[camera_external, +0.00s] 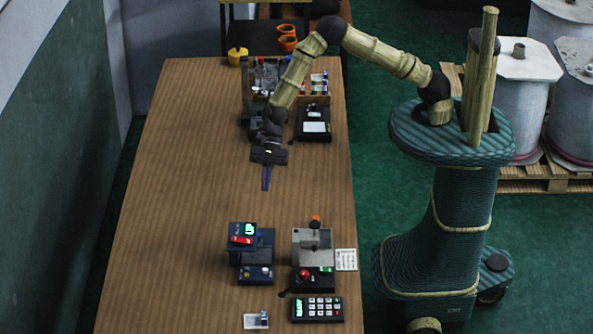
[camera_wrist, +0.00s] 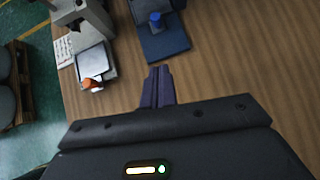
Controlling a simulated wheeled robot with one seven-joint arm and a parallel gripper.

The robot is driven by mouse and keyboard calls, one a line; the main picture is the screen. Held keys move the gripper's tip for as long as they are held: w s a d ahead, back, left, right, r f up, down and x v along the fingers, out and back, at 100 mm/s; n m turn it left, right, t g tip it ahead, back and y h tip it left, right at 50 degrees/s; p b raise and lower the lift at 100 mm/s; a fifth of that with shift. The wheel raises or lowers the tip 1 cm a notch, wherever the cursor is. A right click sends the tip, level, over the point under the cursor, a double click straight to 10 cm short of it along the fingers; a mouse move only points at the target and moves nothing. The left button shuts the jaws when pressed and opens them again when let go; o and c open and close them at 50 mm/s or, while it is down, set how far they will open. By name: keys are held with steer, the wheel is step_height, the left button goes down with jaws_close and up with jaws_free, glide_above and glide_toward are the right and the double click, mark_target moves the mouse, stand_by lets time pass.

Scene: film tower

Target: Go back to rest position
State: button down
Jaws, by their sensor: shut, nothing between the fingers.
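My gripper (camera_external: 266,186) hangs over the middle of the wooden table (camera_external: 180,190), with its fingers together and nothing between them. In the wrist view its dark purple fingers (camera_wrist: 158,82) also show closed side by side. My arm reaches from my column on the right across the table's right edge and bends down to the gripper. In the external view the fingers are above bare wood, apart from any device.
Toward the near end stand a blue device (camera_external: 249,243) with a green display, a grey press-like device (camera_external: 313,245) and a keypad (camera_external: 317,308). A small white tray (camera_external: 255,321) lies near them. Behind the gripper are a compartmented organizer (camera_external: 262,72) and orange cups (camera_external: 287,37). The table's left side is clear.

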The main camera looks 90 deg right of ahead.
stand_by(0.5)
steer(key=s+d+r+n+h+p, duration=0.1)
steer(key=s+d+r+n+h, duration=0.2)
steer(key=s+d+r+n, duration=0.2)
steer(key=s+d+r+n+h+p, duration=0.1)
steer(key=s+d+r+n+h, duration=0.1)
steer(key=s+d+r+n, duration=0.4)
steer(key=s+d+r+n+t+h+p, duration=0.1)
steer(key=s+d+r+n+h, duration=0.2)
steer(key=s+d, duration=1)
step_height(320, 180, up, 3)
steer(key=d+n, duration=0.1)
steer(key=n, duration=0.4)
steer(key=shift+s+d+n+h+p, duration=0.3)
steer(key=shift+s+n+p, duration=0.1)
steer(key=shift+f, duration=0.15)
